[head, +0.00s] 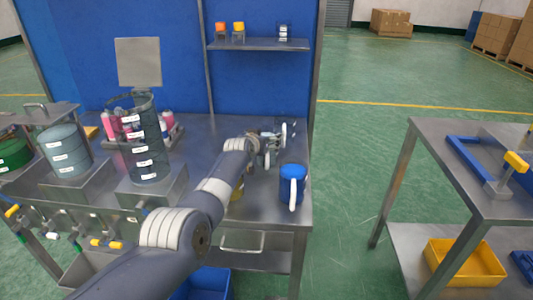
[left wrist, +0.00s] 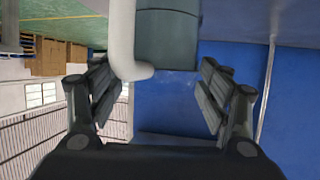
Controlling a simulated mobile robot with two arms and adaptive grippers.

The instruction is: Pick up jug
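In the left wrist view a jug with a grey-green body (left wrist: 167,40) and a white handle (left wrist: 122,42) hangs in from the top edge, the picture being upside down. My left gripper (left wrist: 158,95) is open, with its fingertips spread to either side of the jug's near end; I see no grip on it. In the head view my left gripper (head: 271,146) is over the table's right part, with a white upright piece (head: 284,132) at its tips, too small to tell apart. A blue jug with a white handle (head: 292,186) stands upright nearer the front edge. My right gripper is not in view.
The steel table (head: 262,207) carries a tall mesh-like cylinder (head: 145,150) with labels and a grey drum (head: 65,150) to the left. A shelf (head: 260,44) hangs on the blue panel behind. Another steel table (head: 460,165) stands right, across a floor gap.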

